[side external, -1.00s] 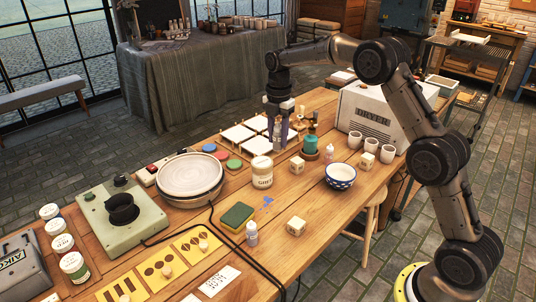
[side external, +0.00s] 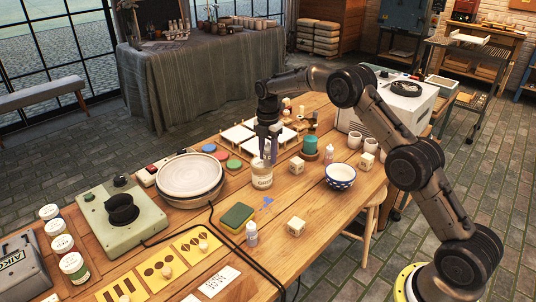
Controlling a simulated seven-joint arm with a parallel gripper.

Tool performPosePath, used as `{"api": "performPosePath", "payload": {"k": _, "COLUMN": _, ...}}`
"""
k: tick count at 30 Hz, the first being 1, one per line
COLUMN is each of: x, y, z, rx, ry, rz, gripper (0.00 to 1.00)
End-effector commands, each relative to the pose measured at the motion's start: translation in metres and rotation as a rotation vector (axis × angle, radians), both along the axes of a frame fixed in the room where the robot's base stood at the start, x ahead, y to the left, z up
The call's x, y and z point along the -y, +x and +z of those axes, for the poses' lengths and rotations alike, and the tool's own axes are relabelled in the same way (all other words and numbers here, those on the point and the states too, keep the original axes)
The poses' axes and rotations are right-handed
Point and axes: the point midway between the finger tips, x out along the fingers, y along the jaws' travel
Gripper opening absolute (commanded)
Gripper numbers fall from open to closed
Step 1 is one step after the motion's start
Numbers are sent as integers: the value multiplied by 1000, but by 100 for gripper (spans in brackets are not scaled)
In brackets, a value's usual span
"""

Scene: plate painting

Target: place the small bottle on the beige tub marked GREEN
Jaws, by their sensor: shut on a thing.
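The beige tub (side external: 262,180) stands mid-table, to the right of the round white banding wheel. It has a dark label that is too small to read for certain. My gripper (side external: 268,154) is right above the tub, pointing down, with its fingers close to the tub's top. It is shut on the small bottle (side external: 267,152), a pale, slim thing mostly hidden between the fingers. I cannot tell whether the bottle's base touches the tub's lid.
Other small bottles stand by the teal one (side external: 329,152) and near the green sponge (side external: 252,233). White tiles (side external: 237,135) lie behind.

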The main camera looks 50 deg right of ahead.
Motion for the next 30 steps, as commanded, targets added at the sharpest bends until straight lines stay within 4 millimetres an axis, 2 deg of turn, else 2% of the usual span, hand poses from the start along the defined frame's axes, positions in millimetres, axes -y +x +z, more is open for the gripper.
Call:
{"api": "performPosePath", "payload": {"k": 5, "x": 0, "y": 0, "z": -3, "rx": 0, "ry": 0, "rz": 0, "gripper": 0}}
{"api": "performPosePath", "payload": {"k": 6, "x": 0, "y": 0, "z": -3, "rx": 0, "ry": 0, "rz": 0, "gripper": 45}}
{"api": "performPosePath", "payload": {"k": 10, "x": 0, "y": 0, "z": -3, "rx": 0, "ry": 0, "rz": 0, "gripper": 68}}
{"api": "performPosePath", "payload": {"k": 19, "x": 0, "y": 0, "z": -2, "rx": 0, "ry": 0, "rz": 0, "gripper": 70}}
{"api": "performPosePath", "payload": {"k": 22, "x": 0, "y": 0, "z": 4, "rx": 2, "ry": -1, "rz": 0, "gripper": 70}}
{"api": "performPosePath", "payload": {"k": 26, "x": 0, "y": 1, "z": 22, "rx": 4, "ry": 0, "rz": 0, "gripper": 70}}
{"api": "performPosePath", "payload": {"k": 30, "x": 0, "y": 1, "z": 51, "rx": 6, "ry": -1, "rz": 0, "gripper": 70}}
